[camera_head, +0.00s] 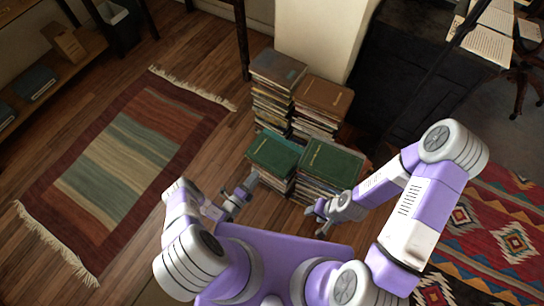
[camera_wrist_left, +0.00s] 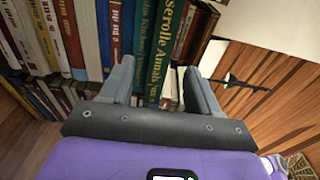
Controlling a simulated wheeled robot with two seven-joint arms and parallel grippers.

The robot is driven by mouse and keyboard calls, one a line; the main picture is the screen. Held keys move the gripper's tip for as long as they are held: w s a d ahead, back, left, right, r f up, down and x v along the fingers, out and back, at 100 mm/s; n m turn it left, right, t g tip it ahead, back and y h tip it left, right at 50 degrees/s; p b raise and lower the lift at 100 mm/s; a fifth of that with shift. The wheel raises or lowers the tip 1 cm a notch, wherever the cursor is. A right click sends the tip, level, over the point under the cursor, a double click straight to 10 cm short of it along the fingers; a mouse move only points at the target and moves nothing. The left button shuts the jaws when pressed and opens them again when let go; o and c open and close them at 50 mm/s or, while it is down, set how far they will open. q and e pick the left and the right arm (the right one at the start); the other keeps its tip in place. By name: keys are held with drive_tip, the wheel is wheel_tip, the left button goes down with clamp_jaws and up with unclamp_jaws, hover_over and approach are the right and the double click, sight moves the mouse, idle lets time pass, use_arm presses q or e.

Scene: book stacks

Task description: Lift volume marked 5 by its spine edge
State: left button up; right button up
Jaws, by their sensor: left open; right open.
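Stacks of books stand against a pale wall block. The two front stacks are topped by green books, one at left (camera_head: 273,152) and one at right (camera_head: 331,165). My left gripper (camera_head: 252,181) is open beside the front-left stack. I cannot read a 5 on any spine. My right gripper (camera_head: 318,210) is open and empty in front of the front-right stack.
Two taller stacks stand behind, with a dark-topped one (camera_head: 278,68) and a brown-topped one (camera_head: 324,96). A striped rug (camera_head: 120,165) lies at left on the wood floor, and a patterned rug (camera_head: 500,235) at right. A low shelf (camera_head: 60,75) is at far left.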

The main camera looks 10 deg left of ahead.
sight(264, 168)
use_arm(q)
drive_tip(key=b+x, duration=0.1)
drive_tip(key=x, duration=0.6)
drive_tip(key=shift+d, duration=0.1)
drive_tip(key=shift+r, duration=0.1)
drive_tip(key=shift+c, duration=0.2)
clamp_jaws()
